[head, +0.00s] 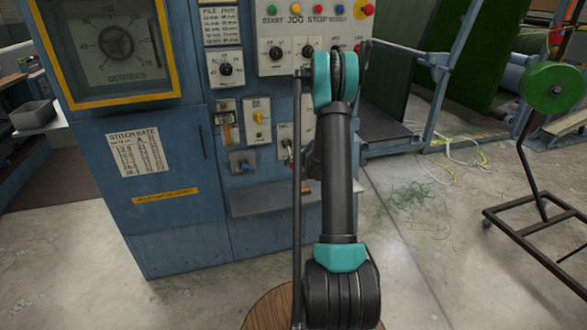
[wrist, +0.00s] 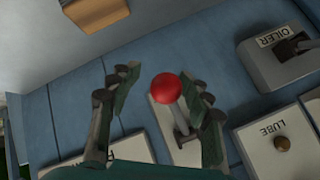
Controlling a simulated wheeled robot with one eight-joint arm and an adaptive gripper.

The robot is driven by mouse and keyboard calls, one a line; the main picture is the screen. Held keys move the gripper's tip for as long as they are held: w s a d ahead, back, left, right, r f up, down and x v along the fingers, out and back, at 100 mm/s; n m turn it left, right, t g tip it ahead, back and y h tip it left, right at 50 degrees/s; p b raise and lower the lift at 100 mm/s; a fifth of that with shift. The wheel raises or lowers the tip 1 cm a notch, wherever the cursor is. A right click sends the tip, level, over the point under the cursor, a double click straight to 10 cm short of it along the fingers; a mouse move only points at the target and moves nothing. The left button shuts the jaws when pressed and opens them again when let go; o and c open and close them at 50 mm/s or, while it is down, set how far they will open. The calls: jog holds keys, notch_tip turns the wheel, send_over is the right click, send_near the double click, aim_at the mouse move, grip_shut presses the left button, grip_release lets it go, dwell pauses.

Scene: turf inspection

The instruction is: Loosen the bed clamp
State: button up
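In the wrist view a red ball knob (wrist: 174,89) tops a short grey lever on a pale plate (wrist: 163,118). Its label is not visible, so I cannot read whether it is the bed clamp. My gripper (wrist: 161,78) is open, with one finger on each side of the red knob. The right finger is close to the knob and the left finger is clearly apart from it; contact cannot be told. In the head view my arm hides the gripper and part of a lever plate (head: 285,134) on the blue cabinet (head: 217,185).
Beside the lever in the wrist view are the OILER box (wrist: 275,68) with a dark lever and the LUBE plate (wrist: 285,158) with a round knob. A grey shelf (head: 262,201) juts from the cabinet. A wheeled stand with a green reel (head: 551,88) is at right.

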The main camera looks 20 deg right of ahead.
jog(key=shift+a+r, duration=0.1)
jog(key=shift+s+r, duration=0.2)
jog(key=v, duration=1.1)
jog(key=shift+s, duration=0.2)
jog(key=shift+r, duration=0.1)
jog(key=s+a+r+n+g, duration=0.1)
jog(key=s+a+r+n, duration=0.15)
jog(key=s+a, duration=0.6)
jog(key=s+a+n+g+h, duration=0.1)
jog(key=s+a+g, duration=0.1)
jog(key=s, duration=1.2)
jog(key=s+a+f+n+g+h, duration=0.1)
jog(key=s+a, duration=0.3)
jog(key=s, duration=1.1)
jog(key=shift+a+n+g, duration=0.4)
jog(key=shift+n, duration=0.35)
